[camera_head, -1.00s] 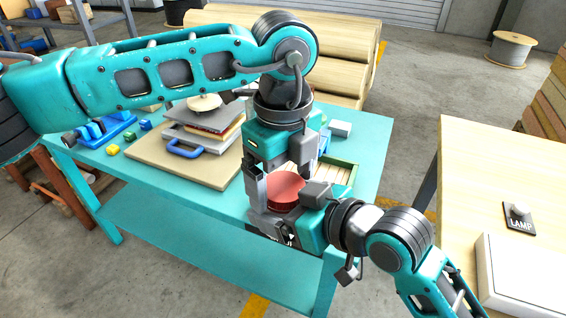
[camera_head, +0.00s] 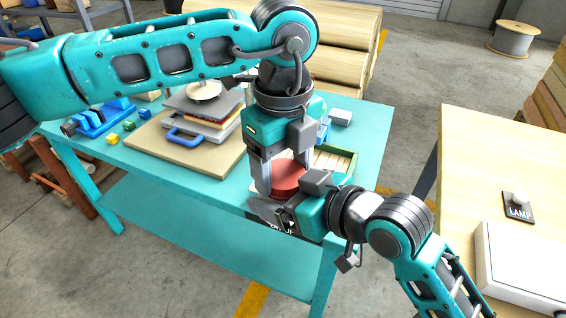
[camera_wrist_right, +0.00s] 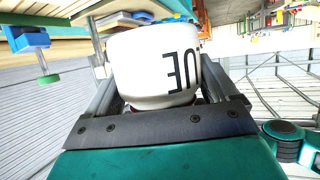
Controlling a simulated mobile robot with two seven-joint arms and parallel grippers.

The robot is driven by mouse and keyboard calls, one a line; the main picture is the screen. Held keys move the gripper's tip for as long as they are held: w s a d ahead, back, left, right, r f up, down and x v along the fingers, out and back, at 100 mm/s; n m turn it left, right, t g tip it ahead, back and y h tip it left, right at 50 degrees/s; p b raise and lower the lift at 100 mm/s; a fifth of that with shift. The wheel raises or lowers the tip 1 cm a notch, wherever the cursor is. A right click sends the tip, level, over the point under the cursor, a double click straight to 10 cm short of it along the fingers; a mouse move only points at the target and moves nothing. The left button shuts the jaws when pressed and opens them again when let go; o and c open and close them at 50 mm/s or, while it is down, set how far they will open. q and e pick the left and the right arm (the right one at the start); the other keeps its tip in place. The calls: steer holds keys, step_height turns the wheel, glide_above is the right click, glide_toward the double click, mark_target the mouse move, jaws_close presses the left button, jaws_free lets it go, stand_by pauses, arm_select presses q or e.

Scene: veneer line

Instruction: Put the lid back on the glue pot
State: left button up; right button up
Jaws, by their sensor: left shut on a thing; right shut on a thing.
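The red lid (camera_head: 289,178) is a flat round disc in the head view. My left gripper (camera_head: 284,178) reaches down from above and is shut on the lid. The white glue pot (camera_wrist_right: 152,68) shows large in the right wrist view, with black letters upside down there. My right gripper (camera_head: 292,203) comes in from the right, just below the lid, and is shut on the pot; its fingers also flank the pot in the right wrist view (camera_wrist_right: 152,92). Slivers of red show at the pot's mouth end. Whether the lid is seated is hidden.
The teal table (camera_head: 225,192) lies behind and below the grippers. A tan board (camera_head: 190,160) bears stacked sheets and a blue-handled tool (camera_head: 183,140). A slatted green tray (camera_head: 335,160) stands close behind the grippers. A wooden table with a lamp switch (camera_head: 518,205) is at right.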

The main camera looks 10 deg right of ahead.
arm_select(q)
steer(key=m, duration=0.6)
steer(key=o, duration=1.2)
steer(key=shift+d, duration=0.1)
steer(key=shift+c, duration=0.2)
steer(key=shift+r, duration=2.25)
steer(key=shift+c, duration=0.2)
